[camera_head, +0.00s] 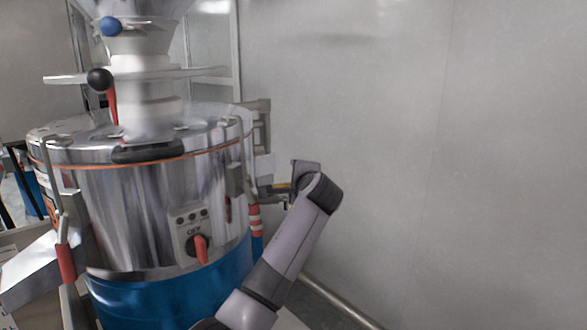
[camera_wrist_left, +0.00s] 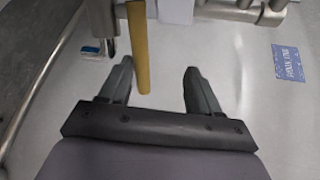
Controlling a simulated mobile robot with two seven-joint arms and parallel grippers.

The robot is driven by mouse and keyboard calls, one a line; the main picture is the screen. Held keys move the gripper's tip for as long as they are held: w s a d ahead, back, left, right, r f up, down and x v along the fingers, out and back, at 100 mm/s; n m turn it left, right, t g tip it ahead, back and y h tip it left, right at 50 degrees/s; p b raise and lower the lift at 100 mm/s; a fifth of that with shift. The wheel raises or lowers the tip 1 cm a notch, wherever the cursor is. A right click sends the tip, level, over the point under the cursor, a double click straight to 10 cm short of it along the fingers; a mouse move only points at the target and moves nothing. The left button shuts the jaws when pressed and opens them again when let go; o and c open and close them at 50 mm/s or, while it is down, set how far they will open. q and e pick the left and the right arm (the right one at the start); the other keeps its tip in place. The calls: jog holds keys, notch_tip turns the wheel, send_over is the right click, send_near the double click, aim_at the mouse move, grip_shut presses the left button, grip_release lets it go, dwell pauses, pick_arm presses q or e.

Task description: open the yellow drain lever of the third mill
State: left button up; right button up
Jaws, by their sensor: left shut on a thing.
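The mill is a shiny steel drum (camera_head: 130,215) over a blue lower body (camera_head: 180,298) in the head view. The yellow drain lever (camera_wrist_left: 138,45) runs down between the fingers of my left gripper (camera_wrist_left: 160,80) in the left wrist view, close to the left-hand finger. In the head view a small piece of the yellow lever (camera_head: 281,186) shows at the drum's right side, beside my left wrist. Most of it is hidden there. My right gripper is not in view.
A control panel (camera_head: 193,233) with a red knob is on the drum's front. A bare grey wall (camera_head: 430,150) stands close on the right. A blue label (camera_wrist_left: 288,65) shows in the left wrist view.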

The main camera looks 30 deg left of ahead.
pick_arm(q)
jog(key=p+v, duration=0.2)
jog(key=v, duration=0.4)
jog(key=shift+r, duration=0.2)
dwell(0.4)
